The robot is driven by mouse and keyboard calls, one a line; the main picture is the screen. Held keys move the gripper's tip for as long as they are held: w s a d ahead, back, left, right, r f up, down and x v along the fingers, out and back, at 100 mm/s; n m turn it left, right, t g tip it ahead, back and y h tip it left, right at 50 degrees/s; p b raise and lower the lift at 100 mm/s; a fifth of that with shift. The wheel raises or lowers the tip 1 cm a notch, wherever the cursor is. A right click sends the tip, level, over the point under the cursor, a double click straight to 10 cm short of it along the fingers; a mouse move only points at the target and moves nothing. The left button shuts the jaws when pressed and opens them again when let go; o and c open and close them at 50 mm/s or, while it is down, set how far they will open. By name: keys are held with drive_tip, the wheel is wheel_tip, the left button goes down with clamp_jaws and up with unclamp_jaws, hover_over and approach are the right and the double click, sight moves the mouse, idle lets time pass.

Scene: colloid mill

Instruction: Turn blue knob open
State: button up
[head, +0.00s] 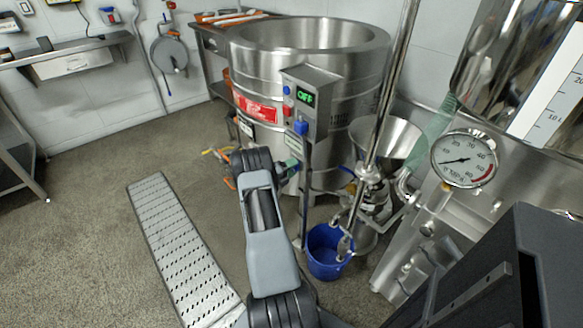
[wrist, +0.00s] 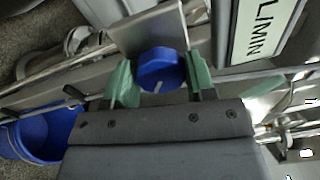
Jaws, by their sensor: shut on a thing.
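The blue knob (wrist: 160,62) shows in the middle of the wrist view, with a short white mark on its face. My gripper (wrist: 161,75) has one green finger on each side of the knob and is shut on it. In the head view my gripper (head: 292,165) reaches the lower front of the steel vessel (head: 345,95), below the control box. I cannot make out the held knob there; my gripper and arm hide it.
A blue bucket (head: 327,262), a steel funnel (head: 400,140) and a pressure gauge (head: 463,158) are at right. A floor grate (head: 178,245) lies left; open floor surrounds it.

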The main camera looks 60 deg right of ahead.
drive_tip(key=shift+n, duration=0.7)
drive_tip(key=o, duration=0.9)
drive_tip(key=p+v, duration=0.1)
drive_tip(key=v, duration=1.2)
drive_tip(key=shift+a, duration=0.45)
